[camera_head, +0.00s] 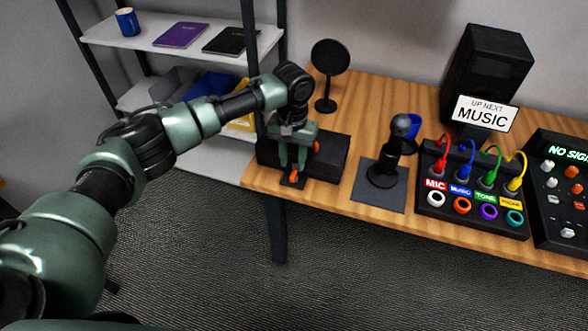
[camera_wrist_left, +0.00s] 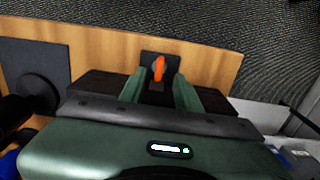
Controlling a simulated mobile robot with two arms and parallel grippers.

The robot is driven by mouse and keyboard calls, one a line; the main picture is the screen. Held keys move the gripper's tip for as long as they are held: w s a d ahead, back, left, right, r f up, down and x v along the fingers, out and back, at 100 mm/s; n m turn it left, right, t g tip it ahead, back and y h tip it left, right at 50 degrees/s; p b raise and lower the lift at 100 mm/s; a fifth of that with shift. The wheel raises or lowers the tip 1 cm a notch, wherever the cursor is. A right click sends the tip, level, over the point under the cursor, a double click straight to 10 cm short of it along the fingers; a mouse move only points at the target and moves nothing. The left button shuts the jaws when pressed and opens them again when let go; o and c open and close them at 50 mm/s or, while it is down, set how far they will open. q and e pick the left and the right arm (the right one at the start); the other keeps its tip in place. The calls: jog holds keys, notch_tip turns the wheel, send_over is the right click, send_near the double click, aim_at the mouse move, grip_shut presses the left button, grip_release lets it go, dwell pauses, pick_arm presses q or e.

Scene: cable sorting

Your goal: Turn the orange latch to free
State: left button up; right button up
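The orange latch (camera_head: 294,176) sits on a small dark plate at the front left of the wooden table. In the left wrist view the latch (camera_wrist_left: 159,68) stands just ahead of the fingers, roughly in line with the space between them. My left gripper (camera_head: 292,166) points down over the dark box, its two green fingers apart and nothing seen between them. The left gripper also shows in the left wrist view (camera_wrist_left: 160,92), with the fingers spread either side of the dark plate. I cannot tell whether a finger touches the latch. My right gripper is not in view.
A dark box (camera_head: 333,157) lies around the gripper on the table (camera_head: 330,197). To the right are a microphone on a dark mat (camera_head: 367,197), a panel with coloured cables (camera_head: 470,217), a mixer (camera_head: 560,225) and a speaker (camera_head: 490,65). A round black stand (camera_head: 330,57) is behind.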

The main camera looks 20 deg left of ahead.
aim_at(293, 175)
pick_arm(q)
notch_tip(293, 175, down, 5)
jog(key=shift+r, duration=0.1)
jog(key=shift+c, duration=0.3)
grip_shut()
